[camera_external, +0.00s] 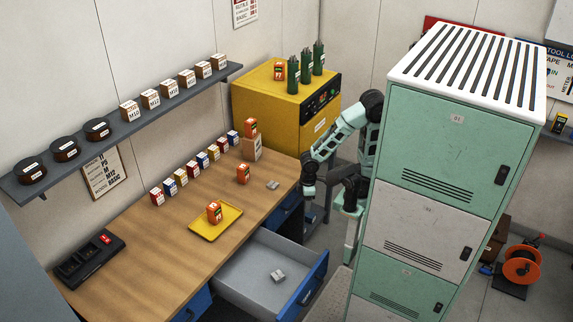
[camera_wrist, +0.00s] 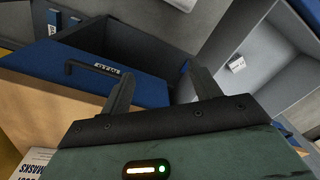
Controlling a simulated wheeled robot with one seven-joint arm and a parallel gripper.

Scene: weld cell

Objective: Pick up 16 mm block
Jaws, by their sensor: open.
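Two small grey blocks show in the external view: one block (camera_external: 272,185) lies on the wooden bench top near its right edge, the other block (camera_external: 278,276) lies inside the open grey drawer (camera_external: 240,270). Their size marks are too small to read, so I cannot tell which is 16 mm. My gripper (camera_external: 309,184) hangs just right of the bench edge, apart from both blocks. In the wrist view my gripper (camera_wrist: 162,75) is open with nothing between its fingers. A small pale block (camera_wrist: 236,64) lies in a grey compartment to the right of the fingers.
A blue drawer front with a black handle (camera_wrist: 85,68) lies close beyond the fingers. A tall locker (camera_external: 430,150) stands right of my arm. A yellow tray (camera_external: 230,219) with an orange box, several small boxes and a charger (camera_external: 90,258) occupy the bench.

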